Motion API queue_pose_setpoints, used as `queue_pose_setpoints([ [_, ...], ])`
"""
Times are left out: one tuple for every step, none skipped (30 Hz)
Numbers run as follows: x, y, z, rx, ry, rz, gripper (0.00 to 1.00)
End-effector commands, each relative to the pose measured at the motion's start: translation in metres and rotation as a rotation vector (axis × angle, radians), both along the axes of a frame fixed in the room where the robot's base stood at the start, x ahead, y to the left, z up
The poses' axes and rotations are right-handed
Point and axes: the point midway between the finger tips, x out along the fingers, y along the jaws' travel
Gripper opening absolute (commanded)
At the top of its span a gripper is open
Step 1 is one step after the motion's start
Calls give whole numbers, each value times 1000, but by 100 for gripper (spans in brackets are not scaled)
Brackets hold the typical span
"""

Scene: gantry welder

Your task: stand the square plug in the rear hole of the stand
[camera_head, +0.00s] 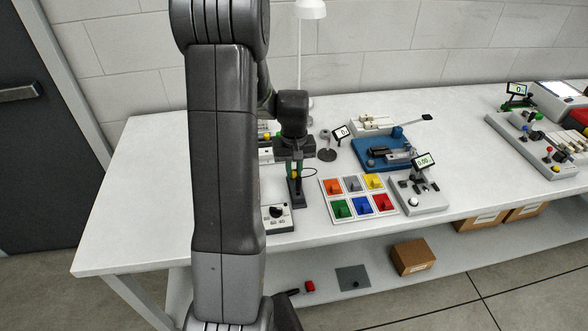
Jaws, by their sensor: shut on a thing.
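My gripper (295,170) points down over the left part of the bench, just right of my arm. My arm hides part of the bench.
A white panel (324,196) with several coloured squares lies to the right. Behind it is a blue fixture (368,157), and a grey device with a display (418,203) stands further right. A white dial box (276,225) sits in front. The bench's front right is clear.

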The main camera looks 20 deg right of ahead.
Motion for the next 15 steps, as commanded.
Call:
queue_pose_setpoints([
  [0, 0, 0, 0, 0, 0, 0],
  [0, 0, 0, 0, 0, 0, 0],
  [0, 0, 0, 0, 0, 0, 0],
  [0, 0, 0, 0, 0, 0, 0],
  [0, 0, 0, 0, 0, 0, 0],
  [0, 0, 0, 0, 0, 0, 0],
  [0, 0, 0, 0, 0, 0, 17],
  [0, 0, 0, 0, 0, 0, 23],
  [0, 0, 0, 0, 0, 0, 31],
  [0, 0, 0, 0, 0, 0, 37],
  [0, 0, 0, 0, 0, 0, 40],
  [0, 0, 0, 0, 0, 0, 40],
  [0, 0, 0, 0, 0, 0, 40],
  [0, 0, 0, 0, 0, 0, 40],
  [0, 0, 0, 0, 0, 0, 40],
])
